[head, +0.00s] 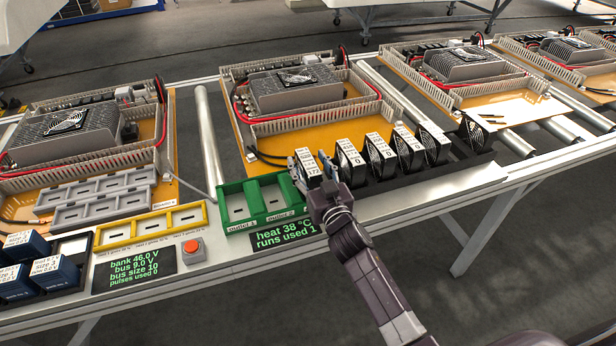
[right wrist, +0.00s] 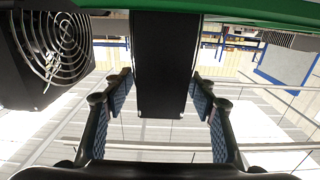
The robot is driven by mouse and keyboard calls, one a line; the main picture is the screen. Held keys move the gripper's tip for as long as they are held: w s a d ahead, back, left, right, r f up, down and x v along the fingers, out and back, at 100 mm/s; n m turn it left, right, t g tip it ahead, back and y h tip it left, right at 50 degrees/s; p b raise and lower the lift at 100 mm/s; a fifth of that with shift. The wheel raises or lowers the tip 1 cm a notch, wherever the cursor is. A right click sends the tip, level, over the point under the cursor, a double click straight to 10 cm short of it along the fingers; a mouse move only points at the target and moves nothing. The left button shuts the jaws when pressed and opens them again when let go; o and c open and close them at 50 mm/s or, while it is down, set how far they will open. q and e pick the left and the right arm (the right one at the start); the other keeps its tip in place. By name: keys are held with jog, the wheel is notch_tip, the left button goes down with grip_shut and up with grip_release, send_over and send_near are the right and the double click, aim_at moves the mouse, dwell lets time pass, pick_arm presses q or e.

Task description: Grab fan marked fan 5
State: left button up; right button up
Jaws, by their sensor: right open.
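Several black fans with white labels on top stand in a row; three are the fan nearest my gripper (head: 351,160), a middle fan (head: 379,155) and the far-right fan (head: 474,132). The label lettering is too small to read surely, so I cannot tell which is fan 5. My right gripper (head: 318,170) is at the left end of the row, its open fingers on either side of a labelled fan (head: 307,163). In the right wrist view that fan is a dark slab (right wrist: 162,65) between the fingers (right wrist: 162,100), with gaps on both sides. My left gripper is out of view.
A green outlet tray (head: 222,200) lies just left of the gripper, with empty slots. The black fan rack (head: 420,178) runs right along the table edge. A neighbouring fan grille (right wrist: 55,45) is close beside my fingers. A red button (head: 192,247) sits left.

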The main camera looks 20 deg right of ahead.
jog(key=shift+w, duration=0.15)
grip_shut()
dwell(0.4)
jog(key=shift+r, duration=0.1)
